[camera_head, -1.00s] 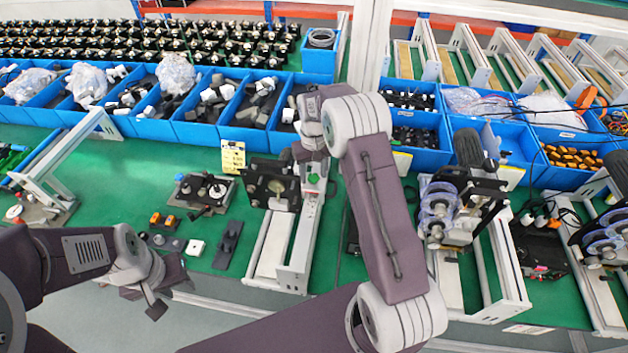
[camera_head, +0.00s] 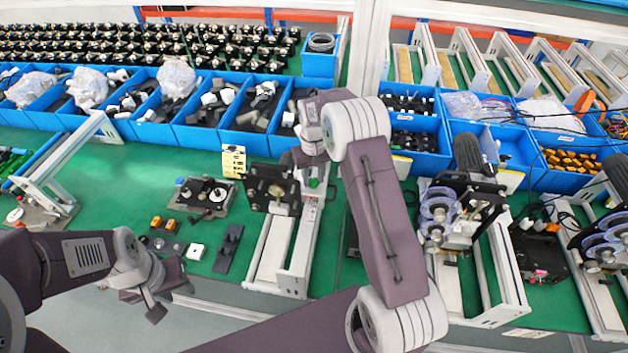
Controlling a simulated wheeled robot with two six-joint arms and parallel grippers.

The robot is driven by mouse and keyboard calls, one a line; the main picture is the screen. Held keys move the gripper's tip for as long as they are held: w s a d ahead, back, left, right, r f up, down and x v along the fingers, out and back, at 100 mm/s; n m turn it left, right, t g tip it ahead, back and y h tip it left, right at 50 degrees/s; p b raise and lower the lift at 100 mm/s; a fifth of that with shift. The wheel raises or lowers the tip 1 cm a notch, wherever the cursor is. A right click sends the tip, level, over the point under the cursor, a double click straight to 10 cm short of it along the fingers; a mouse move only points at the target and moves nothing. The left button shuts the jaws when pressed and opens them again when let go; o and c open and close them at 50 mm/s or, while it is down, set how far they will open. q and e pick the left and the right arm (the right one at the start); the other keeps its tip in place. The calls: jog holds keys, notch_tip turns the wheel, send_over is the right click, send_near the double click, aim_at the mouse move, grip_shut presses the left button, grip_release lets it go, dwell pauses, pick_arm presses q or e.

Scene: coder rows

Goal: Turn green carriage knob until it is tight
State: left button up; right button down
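The green carriage knob (camera_head: 314,183) is a small green spot on the carriage of the middle coder frame (camera_head: 300,245). The black carriage block (camera_head: 270,188) sits beside it on the left. My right gripper (camera_head: 312,167) reaches down from above, right at the knob. The arm and wrist hide most of its fingers, so I cannot tell whether they touch or close on the knob. My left gripper (camera_head: 155,300) hangs at the front edge of the bench, away from the knob. Its finger gap is not clear, and I see nothing held in it.
Blue bins (camera_head: 250,118) of parts line the back of the green bench (camera_head: 120,190). A black fixture (camera_head: 203,195), small blocks and a dark plate (camera_head: 229,248) lie left of the frame. Another coder machine (camera_head: 455,215) stands close on the right of my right arm.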

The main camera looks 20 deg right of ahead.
jog(key=m+p, duration=0.1)
jog(key=m, duration=0.2)
jog(key=shift+r, duration=0.15)
jog(key=m, duration=0.6)
jog(key=shift+p, duration=0.4)
jog(key=shift+f+m, duration=0.2)
jog(key=shift+m, duration=0.5)
jog(key=m, duration=0.4)
jog(key=shift+m+p, duration=0.3)
jog(key=shift+p, duration=0.05)
jog(key=m, duration=0.5)
jog(key=shift+m, duration=0.4)
jog(key=c, duration=1.1)
grip_release()
jog(key=shift+c, duration=0.2)
